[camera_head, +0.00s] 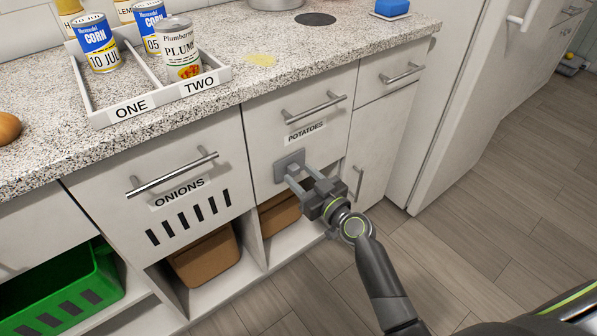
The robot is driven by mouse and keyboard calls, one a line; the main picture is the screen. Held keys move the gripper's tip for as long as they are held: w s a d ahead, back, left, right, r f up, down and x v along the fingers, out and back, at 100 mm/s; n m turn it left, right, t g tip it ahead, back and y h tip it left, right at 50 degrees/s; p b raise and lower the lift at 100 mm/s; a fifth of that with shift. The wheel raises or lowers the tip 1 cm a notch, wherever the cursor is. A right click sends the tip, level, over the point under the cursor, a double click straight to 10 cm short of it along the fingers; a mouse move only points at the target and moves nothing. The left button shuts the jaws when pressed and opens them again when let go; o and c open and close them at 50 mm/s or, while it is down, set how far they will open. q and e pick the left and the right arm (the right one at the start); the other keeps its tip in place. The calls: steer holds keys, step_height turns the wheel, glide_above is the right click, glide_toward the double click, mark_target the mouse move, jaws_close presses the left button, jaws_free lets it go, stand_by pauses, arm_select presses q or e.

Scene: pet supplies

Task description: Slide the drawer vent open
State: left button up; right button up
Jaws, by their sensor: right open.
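The white drawer front labelled POTATOES (265,140) is closed under the counter. A grey square plate (284,160) sits low on its front, and I see no open slots on the visible part of this front. My right gripper (299,175) points at the plate with its two fingers apart. The fingertips are at or very near the plate; I cannot tell whether they touch it. The gripper hides the area just below and right of the plate. The neighbouring drawer labelled ONIONS (115,195) shows a row of dark vent slots (189,217). My left gripper is not in view.
Bar handles stick out from the ONIONS drawer (172,174) and the POTATOES drawer (314,106). Brown bins (206,259) and a green crate (60,290) stand below. A divided white tray (103,117) with cans is on the counter. The wooden floor (480,230) at right is clear.

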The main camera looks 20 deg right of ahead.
steer(key=shift+x, duration=0.85)
steer(key=shift+c, duration=0.2)
jaws_close()
